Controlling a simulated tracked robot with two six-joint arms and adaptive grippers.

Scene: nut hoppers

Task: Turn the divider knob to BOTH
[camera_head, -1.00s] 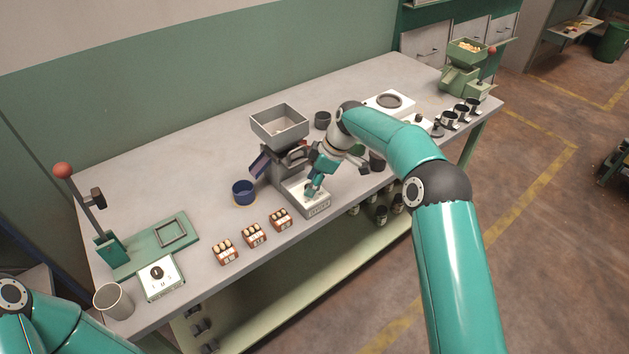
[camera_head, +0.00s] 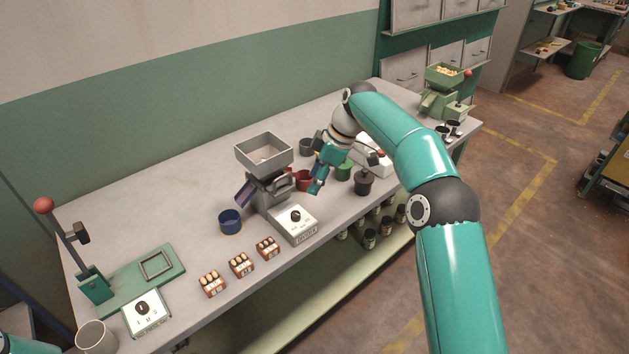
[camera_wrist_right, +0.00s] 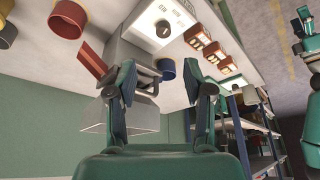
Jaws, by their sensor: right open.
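The divider, a grey hopper machine (camera_head: 263,150), stands mid-bench. Its white front panel (camera_head: 297,226) carries a small black knob (camera_head: 295,216). The knob also shows in the right wrist view (camera_wrist_right: 163,29), apart from the fingers. Its pointer and the small labels are too small to read.
A blue cup (camera_head: 230,221) stands left of the divider. Several small boxes of nuts (camera_head: 241,265) line the front edge. A green press (camera_head: 95,285) and another knob box (camera_head: 146,313) are at left.

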